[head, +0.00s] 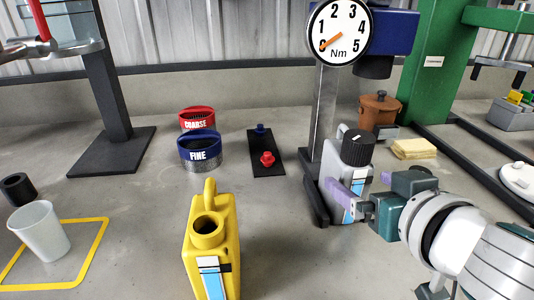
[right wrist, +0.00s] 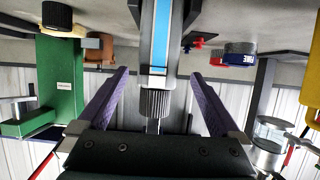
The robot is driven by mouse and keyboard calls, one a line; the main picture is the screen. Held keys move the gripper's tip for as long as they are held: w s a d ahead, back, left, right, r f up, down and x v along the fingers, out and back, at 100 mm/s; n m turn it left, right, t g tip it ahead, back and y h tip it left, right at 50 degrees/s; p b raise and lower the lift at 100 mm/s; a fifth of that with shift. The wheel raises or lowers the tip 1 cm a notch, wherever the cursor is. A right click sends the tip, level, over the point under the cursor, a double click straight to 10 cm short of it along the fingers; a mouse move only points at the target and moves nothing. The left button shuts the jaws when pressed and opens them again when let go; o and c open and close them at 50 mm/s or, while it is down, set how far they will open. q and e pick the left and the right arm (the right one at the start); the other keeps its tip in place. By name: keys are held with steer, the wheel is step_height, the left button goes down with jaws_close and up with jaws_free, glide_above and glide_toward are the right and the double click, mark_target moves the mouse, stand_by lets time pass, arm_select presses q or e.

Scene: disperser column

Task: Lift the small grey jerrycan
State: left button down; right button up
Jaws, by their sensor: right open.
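The small grey jerrycan (head: 360,182) stands upright on the floor right of centre in the head view. It has a black ribbed cap and a blue-and-white label. My right gripper (head: 352,194) is open beside it, reaching in from the right, with a purple finger in front of the can's body. In the right wrist view the picture is upside down. There the jerrycan (right wrist: 147,50) lies between the two spread purple fingers of the right gripper (right wrist: 157,76), with visible gaps on both sides. Part of the can is hidden by my gripper. My left gripper is not in view.
A yellow jerrycan (head: 226,245) stands in the front middle. A dial stand (head: 325,110) rises close behind the grey can. A brown pot (head: 380,110) and yellow cloths (head: 414,149) are behind right. Sieves (head: 200,150) and a white cup (head: 40,232) stand left.

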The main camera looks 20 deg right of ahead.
steer(key=x, duration=0.4)
steer(key=b+x, duration=0.1)
steer(key=x, duration=0.2)
steer(key=shift+w+d, duration=0.3)
steer(key=shift+w, duration=0.05)
jaws_close()
stand_by(0.5)
steer(key=shift+r, duration=0.1)
